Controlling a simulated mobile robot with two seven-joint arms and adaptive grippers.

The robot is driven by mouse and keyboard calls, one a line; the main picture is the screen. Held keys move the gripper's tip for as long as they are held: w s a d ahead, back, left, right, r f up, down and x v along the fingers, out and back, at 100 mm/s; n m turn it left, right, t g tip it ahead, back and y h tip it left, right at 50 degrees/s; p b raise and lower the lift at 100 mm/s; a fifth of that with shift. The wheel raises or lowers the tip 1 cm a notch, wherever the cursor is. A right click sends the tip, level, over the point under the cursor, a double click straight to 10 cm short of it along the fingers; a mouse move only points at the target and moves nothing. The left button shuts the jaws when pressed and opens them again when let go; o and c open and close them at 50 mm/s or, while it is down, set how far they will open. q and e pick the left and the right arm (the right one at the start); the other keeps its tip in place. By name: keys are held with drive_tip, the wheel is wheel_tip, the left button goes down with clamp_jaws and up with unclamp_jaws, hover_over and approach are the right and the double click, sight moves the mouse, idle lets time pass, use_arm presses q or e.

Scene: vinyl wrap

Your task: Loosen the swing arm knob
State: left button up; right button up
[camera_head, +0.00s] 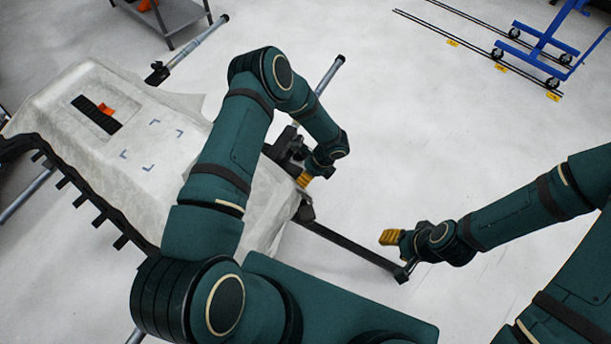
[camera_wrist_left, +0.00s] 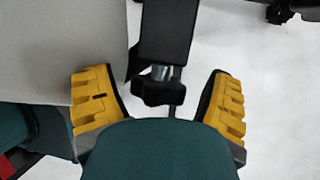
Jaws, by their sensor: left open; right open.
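The black swing arm knob (camera_wrist_left: 158,88) shows in the left wrist view, below the end of a black bar (camera_wrist_left: 168,30), with a short silver shaft between them. My left gripper (camera_wrist_left: 158,100) is open, with one yellow finger on each side of the knob and a clear gap to both. In the head view my left gripper (camera_head: 304,180) is beside the black frame at the right end of the wrapped part; the knob cannot be made out there. My right gripper (camera_head: 390,238) is open, near the outer end of the black swing arm (camera_head: 345,240).
A large part under pale wrap (camera_head: 60,105) fills the left, with a black-and-orange item (camera_head: 97,114) on top. A grey cart (camera_head: 170,15) stands at the top left and a blue wheeled frame (camera_head: 545,45) at the top right.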

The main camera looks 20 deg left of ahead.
use_arm(q)
drive_tip(key=shift+f, duration=0.1)
drive_tip(key=c, duration=1.2)
drive_tip(key=shift+t+b, duration=0.8)
drive_tip(key=shift+b, duration=0.05)
drive_tip(key=t+b, duration=0.2)
drive_tip(key=b, duration=0.3)
drive_tip(key=shift+f+n, duration=0.15)
drive_tip(key=shift+n, duration=0.25)
drive_tip(key=shift+t+b, duration=0.3)
drive_tip(key=shift+b, duration=0.25)
drive_tip(key=shift+r+t, duration=0.2)
drive_tip(key=shift+t, duration=0.3)
drive_tip(key=o, duration=1.2)
